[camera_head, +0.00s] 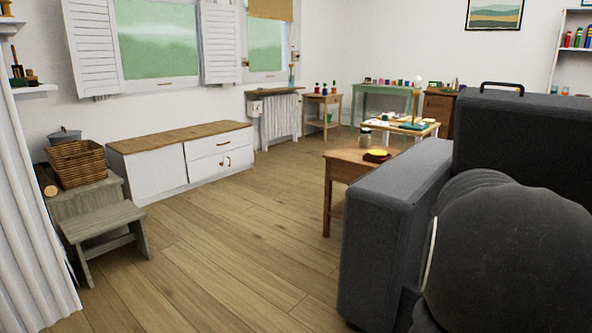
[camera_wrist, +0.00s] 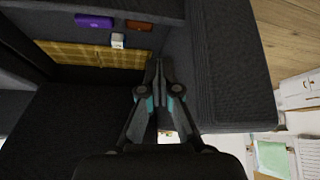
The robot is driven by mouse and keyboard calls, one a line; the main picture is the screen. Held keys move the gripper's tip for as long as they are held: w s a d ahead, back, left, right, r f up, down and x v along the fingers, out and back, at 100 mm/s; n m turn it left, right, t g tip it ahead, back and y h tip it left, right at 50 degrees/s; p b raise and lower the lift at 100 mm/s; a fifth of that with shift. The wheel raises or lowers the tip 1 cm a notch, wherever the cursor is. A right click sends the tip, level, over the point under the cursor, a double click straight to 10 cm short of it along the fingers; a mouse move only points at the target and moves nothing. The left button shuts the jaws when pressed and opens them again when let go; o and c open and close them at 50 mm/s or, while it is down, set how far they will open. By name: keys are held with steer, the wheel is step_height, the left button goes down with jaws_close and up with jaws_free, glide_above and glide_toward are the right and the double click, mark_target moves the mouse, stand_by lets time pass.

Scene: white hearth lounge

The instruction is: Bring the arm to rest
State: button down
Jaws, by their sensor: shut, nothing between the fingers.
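My gripper (camera_wrist: 158,80) shows in the wrist view with its two fingers together and nothing between them. It is over a dark grey sofa (camera_wrist: 215,60), close to the sofa's armrest; I cannot tell whether it touches. The gripper itself is not visible in the head view, where a dark rounded part of my arm fills the lower right in front of the sofa (camera_head: 390,225).
In the wrist view a tan checked cloth (camera_wrist: 80,54), a purple item (camera_wrist: 94,20), a brown item (camera_wrist: 139,25) and a small pale item (camera_wrist: 119,40) lie on the sofa. A wooden table (camera_head: 345,168) stands beyond it. Open floor (camera_head: 220,255) lies left.

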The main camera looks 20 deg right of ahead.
steer(key=s+a+r+n+y+p, duration=0.1)
steer(key=s+a+r+n, duration=0.1)
steer(key=a, duration=1.1)
steer(key=s+a+r+n+t+y+p, duration=0.1)
steer(key=s+a, duration=0.5)
steer(key=a, duration=0.7)
steer(key=s+a+r+n+y+p, duration=0.2)
steer(key=a+n, duration=0.4)
steer(key=a, duration=0.7)
step_height(320, 180, up, 3)
steer(key=shift+s+a+f+y, duration=0.25)
steer(key=shift+s+y, duration=0.25)
steer(key=shift+s, duration=0.4)
